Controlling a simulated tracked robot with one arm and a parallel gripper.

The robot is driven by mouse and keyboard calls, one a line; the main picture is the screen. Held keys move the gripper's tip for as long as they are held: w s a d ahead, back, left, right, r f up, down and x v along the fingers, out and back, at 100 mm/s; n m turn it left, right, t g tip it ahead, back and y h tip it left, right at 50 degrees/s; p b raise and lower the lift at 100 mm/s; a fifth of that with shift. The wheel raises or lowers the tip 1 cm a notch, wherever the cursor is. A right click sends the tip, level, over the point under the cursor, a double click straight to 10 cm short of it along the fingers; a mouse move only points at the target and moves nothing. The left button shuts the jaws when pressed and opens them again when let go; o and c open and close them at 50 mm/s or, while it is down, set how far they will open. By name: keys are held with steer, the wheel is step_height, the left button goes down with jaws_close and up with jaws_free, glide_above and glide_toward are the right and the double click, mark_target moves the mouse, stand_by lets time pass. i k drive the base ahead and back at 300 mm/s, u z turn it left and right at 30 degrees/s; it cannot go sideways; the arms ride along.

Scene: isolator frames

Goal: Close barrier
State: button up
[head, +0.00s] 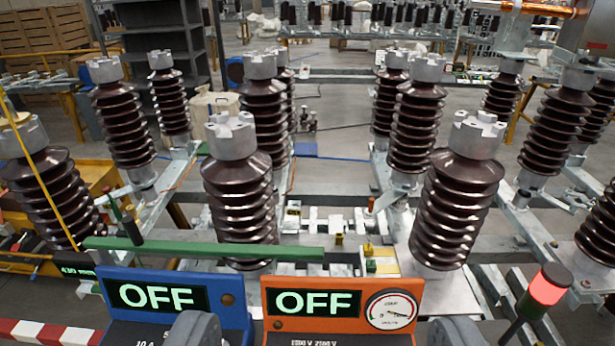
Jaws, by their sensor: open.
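A red-and-white striped barrier bar (48,334) shows at the lower left corner. It lies nearly level in the picture, and its left end is cut off by the frame edge. Its right end passes out of sight near the blue box, so its pivot or latch cannot be seen. My gripper (323,332) shows only as two grey rounded jaw tips at the bottom edge, set wide apart. It is open, with nothing seen held between the tips. It is to the right of the striped bar and apart from it.
A blue box (233,312) and an orange box (340,283), both reading OFF, stand close in front. A green bar (205,250) crosses behind them. Several brown ribbed insulators (240,205) fill the middle. A red-lit lamp (547,288) stands at right.

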mark_target(46, 333)
steer(key=z, duration=0.3)
steer(key=k, duration=1.3)
steer(key=u, duration=1.35)
steer(key=i, duration=1)
steer(key=z, duration=0.05)
